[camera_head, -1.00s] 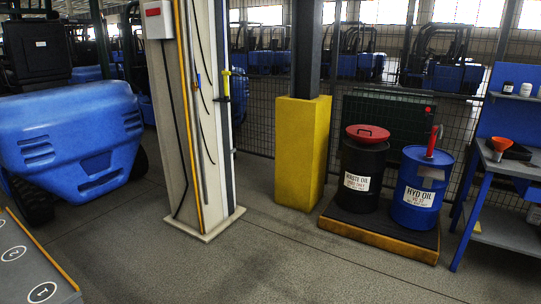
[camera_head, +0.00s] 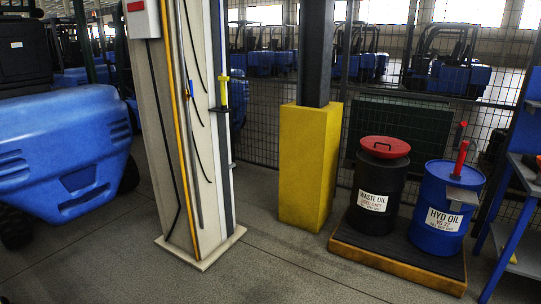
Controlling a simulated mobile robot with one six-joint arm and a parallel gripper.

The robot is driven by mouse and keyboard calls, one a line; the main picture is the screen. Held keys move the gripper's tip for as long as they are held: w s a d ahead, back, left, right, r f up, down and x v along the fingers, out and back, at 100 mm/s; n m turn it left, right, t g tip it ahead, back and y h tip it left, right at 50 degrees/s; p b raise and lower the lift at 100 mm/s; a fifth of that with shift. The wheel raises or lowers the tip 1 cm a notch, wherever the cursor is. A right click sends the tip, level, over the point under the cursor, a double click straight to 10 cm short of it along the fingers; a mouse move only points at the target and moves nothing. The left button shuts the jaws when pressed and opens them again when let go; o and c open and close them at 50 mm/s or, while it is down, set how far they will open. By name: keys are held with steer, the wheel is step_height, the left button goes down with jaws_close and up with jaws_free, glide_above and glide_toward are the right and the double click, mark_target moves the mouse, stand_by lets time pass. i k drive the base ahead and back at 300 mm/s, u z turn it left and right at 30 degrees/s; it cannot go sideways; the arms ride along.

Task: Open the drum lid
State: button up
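Two drums stand on a low pallet at the right. The black drum (camera_head: 374,214) is labelled WASTE OIL. The blue drum (camera_head: 437,215) is labelled HYD OIL and has a red upright part (camera_head: 461,157) and a grey plate on top. My gripper is not in view.
The pallet (camera_head: 400,268) has a yellow-orange front edge. A yellow post base (camera_head: 308,165) stands left of the drums, and a white column (camera_head: 190,140) further left. A blue forklift (camera_head: 70,150) is at the left. A blue workbench (camera_head: 515,230) is at the right. The floor in front is clear.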

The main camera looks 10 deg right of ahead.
mark_target(385, 141)
steer(key=z, duration=0.25)
steer(key=i, duration=1.8)
steer(key=z, duration=0.7)
steer(key=i, duration=1.4)
steer(key=z, duration=0.3)
